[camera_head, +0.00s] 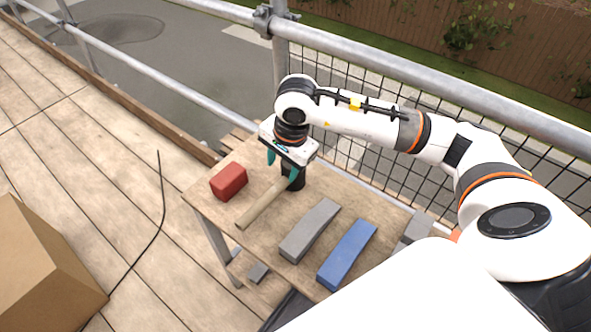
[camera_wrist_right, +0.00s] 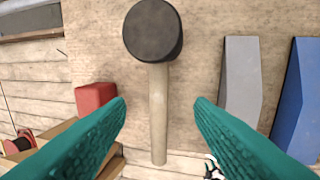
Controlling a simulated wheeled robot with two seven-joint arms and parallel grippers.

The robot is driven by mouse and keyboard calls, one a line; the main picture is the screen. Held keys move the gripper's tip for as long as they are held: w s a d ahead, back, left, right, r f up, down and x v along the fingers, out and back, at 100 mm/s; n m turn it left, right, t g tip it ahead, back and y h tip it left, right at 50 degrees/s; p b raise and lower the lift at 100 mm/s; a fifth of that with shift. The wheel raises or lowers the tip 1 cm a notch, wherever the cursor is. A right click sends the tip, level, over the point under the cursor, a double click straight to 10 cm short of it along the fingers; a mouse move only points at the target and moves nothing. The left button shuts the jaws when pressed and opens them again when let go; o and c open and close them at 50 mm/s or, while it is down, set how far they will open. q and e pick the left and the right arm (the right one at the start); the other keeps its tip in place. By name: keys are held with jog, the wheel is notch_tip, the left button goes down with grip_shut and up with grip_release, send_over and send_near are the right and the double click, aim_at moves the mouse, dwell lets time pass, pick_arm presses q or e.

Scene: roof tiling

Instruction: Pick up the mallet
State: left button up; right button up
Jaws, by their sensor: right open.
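The mallet (camera_head: 262,206) lies on a small wooden table (camera_head: 213,206), its pale wooden handle pointing toward the near edge and its black head partly hidden under my right gripper. In the right wrist view its round black head (camera_wrist_right: 153,31) is at the top and its handle (camera_wrist_right: 158,112) runs down between the fingers. My right gripper (camera_head: 283,172) is above the mallet, with its green fingers open on either side of the handle; in the wrist view neither finger (camera_wrist_right: 160,103) appears to touch it. My left gripper is not in view.
A red block (camera_head: 229,181) sits left of the mallet on the table. A grey tile (camera_head: 309,230) and a blue tile (camera_head: 347,254) lie to its right. A cardboard box (camera_head: 40,265) and a dark cable (camera_head: 162,190) are on the deck. Metal railing (camera_head: 150,72) and mesh stand behind.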

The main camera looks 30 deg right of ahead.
aim_at(276, 187)
jog(key=f, duration=0.1)
jog(key=f+b, duration=0.1)
jog(key=f, duration=0.1)
jog(key=f+b, duration=0.1)
jog(key=f, duration=0.1)
jog(key=shift+w+a, duration=0.4)
jog(key=shift+w+f+b, duration=0.1)
jog(key=shift+f+b, duration=0.2)
jog(key=shift+f, duration=0.1)
jog(key=shift+w+f, duration=0.1)
jog(key=shift+f, duration=0.4)
jog(key=f+b, duration=0.1)
jog(key=f, duration=0.1)
jog(key=w+f+b, duration=0.1)
jog(key=f, duration=0.1)
jog(key=shift+a, duration=0.2)
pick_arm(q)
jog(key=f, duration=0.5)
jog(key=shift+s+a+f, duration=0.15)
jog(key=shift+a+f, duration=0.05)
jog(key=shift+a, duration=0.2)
pick_arm(e)
jog(key=shift+r, duration=0.15)
grip_shut()
